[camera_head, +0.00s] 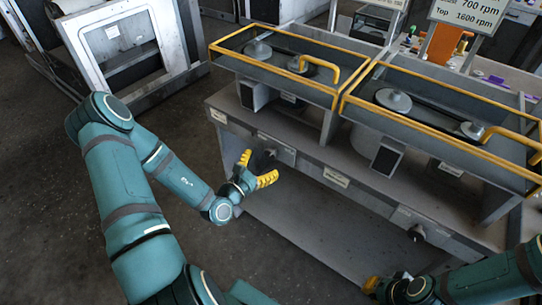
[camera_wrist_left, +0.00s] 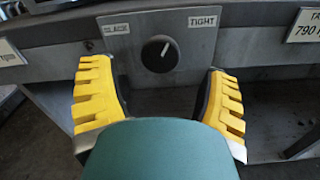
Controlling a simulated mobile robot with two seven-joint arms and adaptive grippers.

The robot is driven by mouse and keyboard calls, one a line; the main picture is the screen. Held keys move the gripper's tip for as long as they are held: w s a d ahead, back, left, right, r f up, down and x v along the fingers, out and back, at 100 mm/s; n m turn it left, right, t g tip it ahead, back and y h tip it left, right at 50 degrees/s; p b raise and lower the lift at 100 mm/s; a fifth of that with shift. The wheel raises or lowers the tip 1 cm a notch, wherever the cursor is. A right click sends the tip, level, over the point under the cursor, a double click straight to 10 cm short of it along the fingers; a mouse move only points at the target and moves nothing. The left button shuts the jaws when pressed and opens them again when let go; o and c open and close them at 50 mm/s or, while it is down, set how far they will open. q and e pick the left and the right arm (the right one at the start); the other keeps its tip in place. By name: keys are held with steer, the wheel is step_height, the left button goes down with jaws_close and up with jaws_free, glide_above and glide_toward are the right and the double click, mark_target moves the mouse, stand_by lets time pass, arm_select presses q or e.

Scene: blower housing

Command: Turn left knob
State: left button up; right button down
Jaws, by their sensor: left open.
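The left knob (camera_wrist_left: 160,53) is a round black dial on the grey front panel, with a light pointer mark tilted up and to the right. A "TIGHT" label (camera_wrist_left: 203,21) is at its upper right, and a blurred label (camera_wrist_left: 116,29) is at its upper left. My left gripper (camera_wrist_left: 160,72) is open, with a yellow finger on each side of the knob in the picture. No contact shows. In the head view my left gripper (camera_head: 257,168) is at the panel and partly hides the knob. My right gripper (camera_head: 372,285) is at the bottom, mostly hidden.
A second knob (camera_head: 417,232) is on the panel farther right. Yellow-edged guards (camera_head: 345,95) with handles cover pulleys above the bench. A white-framed machine (camera_head: 112,40) stands at the upper left. Dark floor (camera_head: 45,180) is open at the left.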

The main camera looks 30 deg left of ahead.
mark_target(269, 156)
arm_select(q)
steer(key=shift+w+d+b, duration=0.2)
steer(key=shift+w+b, duration=0.1)
steer(key=shift+w, duration=2.05)
